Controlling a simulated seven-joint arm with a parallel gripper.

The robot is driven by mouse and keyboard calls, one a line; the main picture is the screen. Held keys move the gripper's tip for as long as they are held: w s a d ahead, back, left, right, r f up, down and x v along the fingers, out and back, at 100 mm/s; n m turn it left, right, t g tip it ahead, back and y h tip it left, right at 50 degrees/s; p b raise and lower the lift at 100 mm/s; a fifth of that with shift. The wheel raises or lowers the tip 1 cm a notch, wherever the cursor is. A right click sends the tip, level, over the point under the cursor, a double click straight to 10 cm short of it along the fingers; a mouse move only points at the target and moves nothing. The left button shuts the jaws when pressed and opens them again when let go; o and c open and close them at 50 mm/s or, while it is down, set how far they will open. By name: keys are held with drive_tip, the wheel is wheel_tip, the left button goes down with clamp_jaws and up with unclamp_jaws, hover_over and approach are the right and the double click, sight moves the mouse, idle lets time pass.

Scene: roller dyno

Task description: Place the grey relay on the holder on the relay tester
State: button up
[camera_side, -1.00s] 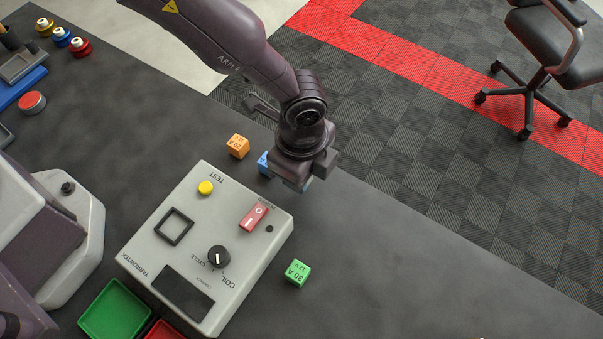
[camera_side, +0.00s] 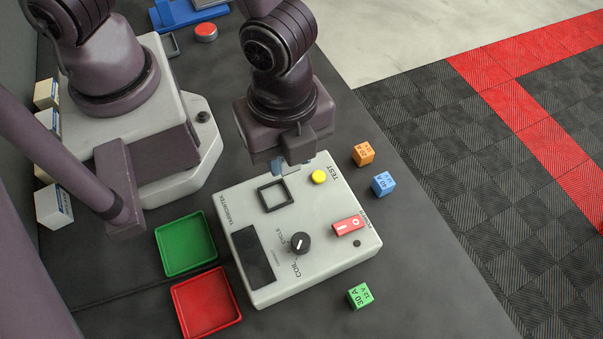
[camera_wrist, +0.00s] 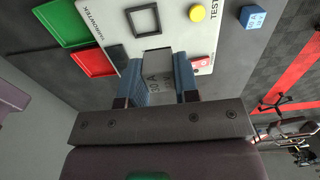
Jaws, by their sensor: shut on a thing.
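The grey relay (camera_wrist: 157,72), with dark lettering on its face, is between the two blue fingers of my gripper (camera_wrist: 160,82) in the wrist view. My gripper (camera_side: 291,168) is shut on it, and the side view mostly hides the relay. The relay tester (camera_side: 322,215) is a pale grey box. Its holder is an empty dark square frame (camera_side: 262,199) on the top face, also seen in the wrist view (camera_wrist: 130,22). In the side view my gripper is above the tester's back edge, just behind the holder; the relay appears apart from the frame.
A yellow button (camera_side: 318,176), red switch (camera_side: 348,225) and black knob (camera_side: 299,242) are on the tester. Orange (camera_side: 363,153), blue (camera_side: 383,184) and green (camera_side: 359,296) relays stand to its right. Green (camera_side: 186,244) and red (camera_side: 207,303) trays lie at its left.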

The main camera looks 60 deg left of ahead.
sight(275, 196)
drive_tip(key=shift+s+a+f, duration=0.15)
drive_tip(key=shift+s+f, duration=0.2)
drive_tip(key=shift+s, duration=0.25)
drive_tip(key=shift+s+a+f, duration=0.15)
drive_tip(key=shift+s+f, duration=0.15)
drive_tip(key=shift+s, duration=0.25)
wheel_tip(275, 196, down, 2)
drive_tip(key=shift+f, duration=0.2)
drive_tip(key=shift+w+f, duration=0.1)
drive_tip(key=shift+f, duration=1.95)
drive_tip(key=shift+f, duration=0.2)
drive_tip(key=o, duration=0.9)
drive_tip(key=shift+r, duration=0.1)
